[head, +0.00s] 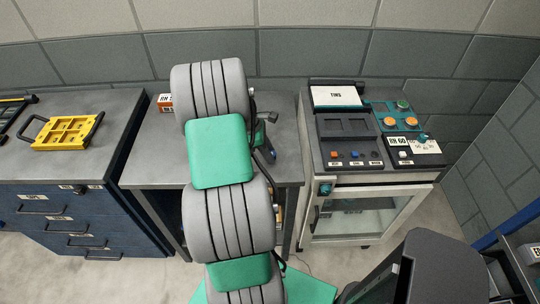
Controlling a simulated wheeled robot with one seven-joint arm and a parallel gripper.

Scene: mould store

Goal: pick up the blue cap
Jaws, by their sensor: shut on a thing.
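My own arm, in grey ribbed segments with green joints, fills the middle of the head view and covers much of the centre bench. My gripper is hidden behind it, so its jaws and anything between them do not show. I cannot make out a blue cap for certain. A small blue button (354,154) is on the front of the machine (318,135) at right. A bluish-green round piece (422,137) is at the right of its top. Dark parts (268,150) show just right of my arm over the bench, too unclear to name.
The grey centre bench (150,155) has an orange-labelled box (165,103) at its back. A yellow frame (67,132) lies on the blue drawer cabinet (60,215) at left. Green and orange round pieces (403,104) sit on the machine. A dark grey body (435,265) stands front right.

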